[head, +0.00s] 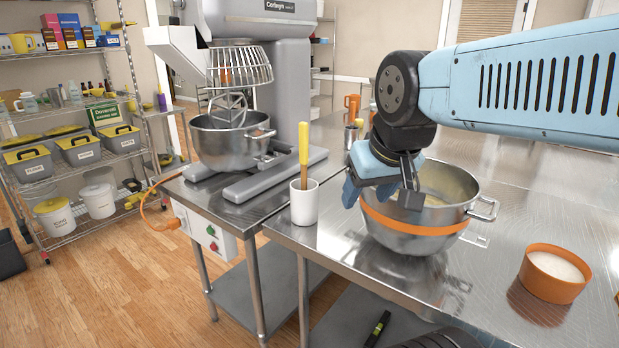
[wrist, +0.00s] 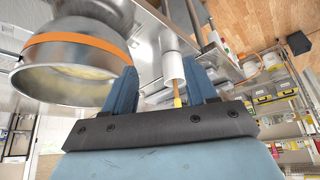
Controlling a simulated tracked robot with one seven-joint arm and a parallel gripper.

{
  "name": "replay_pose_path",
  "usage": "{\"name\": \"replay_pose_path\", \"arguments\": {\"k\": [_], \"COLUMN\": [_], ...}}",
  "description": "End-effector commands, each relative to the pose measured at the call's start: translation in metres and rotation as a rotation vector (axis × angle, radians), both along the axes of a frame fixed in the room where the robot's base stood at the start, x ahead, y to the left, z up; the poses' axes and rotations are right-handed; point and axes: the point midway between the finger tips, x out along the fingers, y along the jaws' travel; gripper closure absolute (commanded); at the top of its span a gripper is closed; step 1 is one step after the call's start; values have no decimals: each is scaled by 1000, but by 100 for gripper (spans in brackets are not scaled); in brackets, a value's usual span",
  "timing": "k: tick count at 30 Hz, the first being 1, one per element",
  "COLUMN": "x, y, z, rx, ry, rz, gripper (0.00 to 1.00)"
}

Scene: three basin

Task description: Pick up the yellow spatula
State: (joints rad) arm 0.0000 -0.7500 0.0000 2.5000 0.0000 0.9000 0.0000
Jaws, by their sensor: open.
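The yellow spatula (head: 303,145) stands upright in a white cup (head: 304,203) near the table's left edge. Its yellow top and brown shaft show above the rim; the rest is hidden inside. My gripper (head: 353,184) is open and empty, to the right of the spatula and apart from it, in front of the steel bowl. In the wrist view, my two blue fingers (wrist: 160,68) are spread. The white cup (wrist: 172,62) and part of the spatula (wrist: 178,97) show between them, closer to the right finger; the spatula's end is hidden behind the gripper body.
A steel bowl with an orange band (head: 415,232) stands just behind and right of my gripper. A large mixer (head: 245,110) stands left of the cup. An orange tub (head: 553,273) is at the right. Shelves (head: 80,160) stand at far left.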

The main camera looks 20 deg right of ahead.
Motion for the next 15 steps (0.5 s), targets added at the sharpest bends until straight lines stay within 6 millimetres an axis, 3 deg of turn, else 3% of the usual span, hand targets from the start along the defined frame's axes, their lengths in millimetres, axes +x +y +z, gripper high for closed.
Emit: {"name": "replay_pose_path", "arguments": {"k": [7, 15], "x": [9, 37], "y": [-6, -22], "z": [-8, -27], "rx": [-103, -435], "ry": [84, 328], "rz": [83, 347], "gripper": [45, 45]}}
